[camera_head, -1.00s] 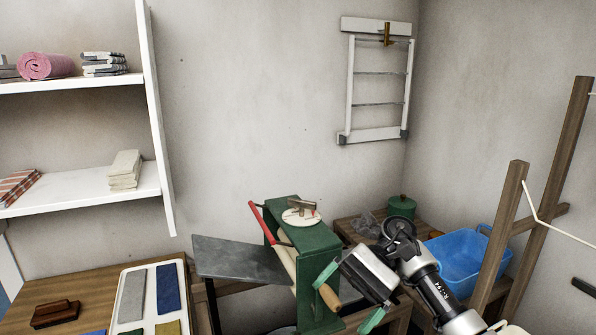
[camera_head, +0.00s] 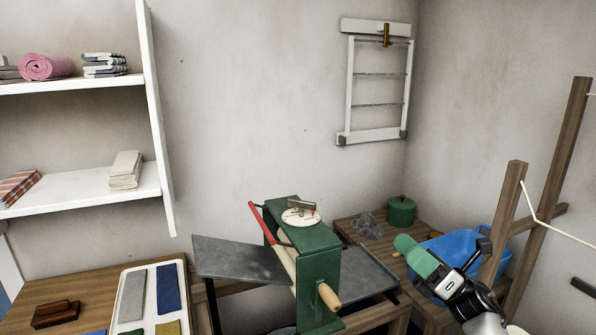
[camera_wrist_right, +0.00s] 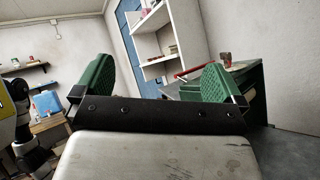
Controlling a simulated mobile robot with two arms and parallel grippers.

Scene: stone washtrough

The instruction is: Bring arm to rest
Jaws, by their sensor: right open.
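My right gripper (camera_head: 424,262), with green finger pads, is raised at the lower right of the head view, in front of the blue tub. It is turned nearly side-on there. In the right wrist view its two green fingers (camera_wrist_right: 157,85) stand wide apart with nothing between them. The green wringer-like machine (camera_head: 318,262), with a red lever and a wooden handle, stands to the left of the gripper, apart from it. My left gripper does not show.
A blue tub (camera_head: 456,258) and a green lidded pot (camera_head: 401,211) stand behind the right arm. A wooden rack (camera_head: 503,235) rises at the right. A tray (camera_head: 124,297) of cloths and a brown brush (camera_head: 55,312) lie at lower left. Shelves (camera_head: 80,191) hang above.

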